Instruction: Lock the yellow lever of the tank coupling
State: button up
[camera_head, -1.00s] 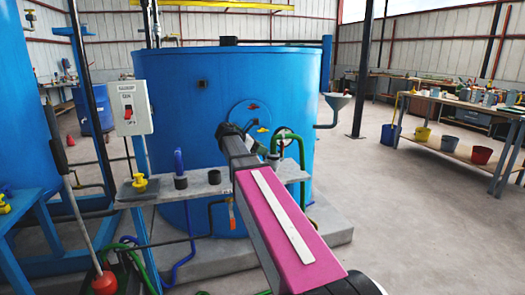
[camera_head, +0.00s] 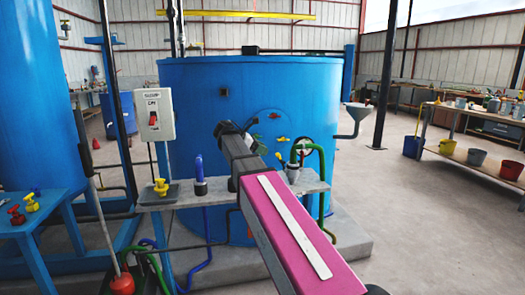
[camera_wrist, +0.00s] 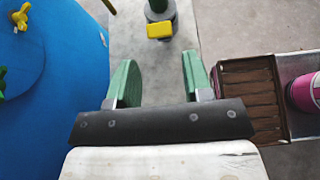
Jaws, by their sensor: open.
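The yellow lever (camera_wrist: 160,30) shows in the wrist view at top centre, on the near side of a dark grey round coupling (camera_wrist: 158,8) that is cut off by the top edge. They sit at the grey shelf (camera_wrist: 125,45). My gripper (camera_wrist: 158,80) has two green fingers, spread apart with nothing between them. The lever lies ahead of the fingers, roughly in line with the gap, and is not touched. In the head view my pink arm reaches toward the shelf in front of the blue tank (camera_head: 200,110); I cannot make out the lever there.
A coupling with a green hose (camera_head: 293,172) and one with a blue hose (camera_head: 199,187) stand along the shelf, with a yellow valve (camera_head: 161,187) at its left. A switch box (camera_head: 153,115) hangs left of the tank. Floor at right is open up to a bench (camera_head: 480,120).

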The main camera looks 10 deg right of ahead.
jog(key=shift+a, duration=0.35)
jog(key=c, duration=0.5)
jog(key=shift+h, duration=0.5)
jog(key=a, duration=0.7)
jog(key=shift+s+a+f, duration=0.15)
jog(key=shift+a+f, duration=0.15)
jog(key=shift+f, duration=0.1)
grip_shut()
jog(key=d+r+x, duration=0.1)
jog(key=r+x, duration=0.1)
jog(key=x, duration=1)
jog(key=shift+d+r, duration=0.2)
jog(key=shift+d, duration=0.1)
